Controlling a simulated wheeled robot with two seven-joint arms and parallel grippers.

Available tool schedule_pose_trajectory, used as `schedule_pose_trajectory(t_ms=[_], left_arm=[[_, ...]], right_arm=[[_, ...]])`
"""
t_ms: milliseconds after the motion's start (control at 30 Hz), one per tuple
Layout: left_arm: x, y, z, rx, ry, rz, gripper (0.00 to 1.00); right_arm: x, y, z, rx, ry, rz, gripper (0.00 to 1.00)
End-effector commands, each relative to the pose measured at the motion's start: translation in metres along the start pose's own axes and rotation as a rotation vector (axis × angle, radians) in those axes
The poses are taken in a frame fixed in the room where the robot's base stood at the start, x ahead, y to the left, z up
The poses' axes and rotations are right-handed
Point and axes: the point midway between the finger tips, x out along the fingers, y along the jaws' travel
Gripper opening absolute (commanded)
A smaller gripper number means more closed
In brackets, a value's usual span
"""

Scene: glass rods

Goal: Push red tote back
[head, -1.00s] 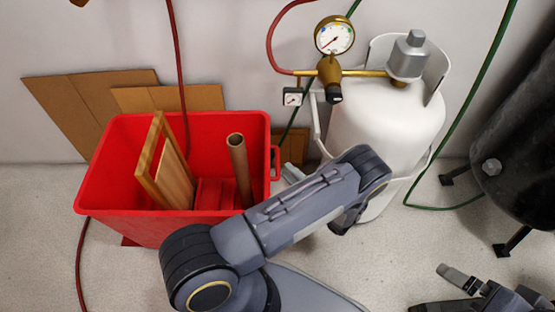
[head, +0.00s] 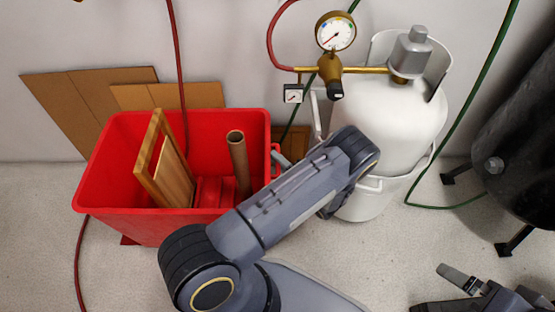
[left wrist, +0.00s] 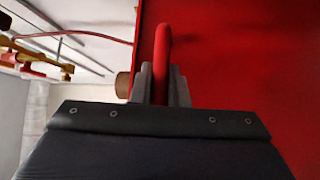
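The red tote (head: 110,222) stands on the floor at the left in the head view, upright, with a wooden frame and a brown tube in it. Its red handle (head: 275,160) is on its right side. My left gripper (head: 283,161) is at that handle, mostly hidden behind my arm. In the left wrist view the fingers of my left gripper (left wrist: 161,88) are close on both sides of the handle (left wrist: 163,45), which fills the gap between them. My right gripper (head: 460,279) is at the lower right, away from the tote; its opening is unclear.
A white gas cylinder (head: 385,125) with a brass gauge (head: 335,31) stands right of the tote. Brown boards (head: 85,95) lean on the wall behind the tote. A red hose (head: 175,60) and green hose run nearby. A black tank (head: 520,140) is far right.

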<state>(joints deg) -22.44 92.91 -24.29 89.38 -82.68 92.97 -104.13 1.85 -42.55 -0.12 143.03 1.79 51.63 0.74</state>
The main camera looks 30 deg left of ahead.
Motion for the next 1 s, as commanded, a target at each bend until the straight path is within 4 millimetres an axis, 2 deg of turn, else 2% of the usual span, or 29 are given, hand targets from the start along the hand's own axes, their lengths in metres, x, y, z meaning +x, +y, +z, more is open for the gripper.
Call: schedule_pose_trajectory(t_ms=[367,800,1000], left_arm=[[0.005,-0.001,-0.005,0.002,0.000,0.000,0.00],[0.058,-0.016,-0.059,0.007,0.003,0.001,0.00],[0.076,-0.022,-0.076,0.003,0.003,-0.001,0.00]], right_arm=[[-0.002,-0.001,-0.001,0.000,0.000,0.000,1.00],[-0.014,-0.006,-0.007,0.000,0.000,0.000,1.00],[-0.016,-0.007,-0.008,0.000,0.000,0.000,1.00]])
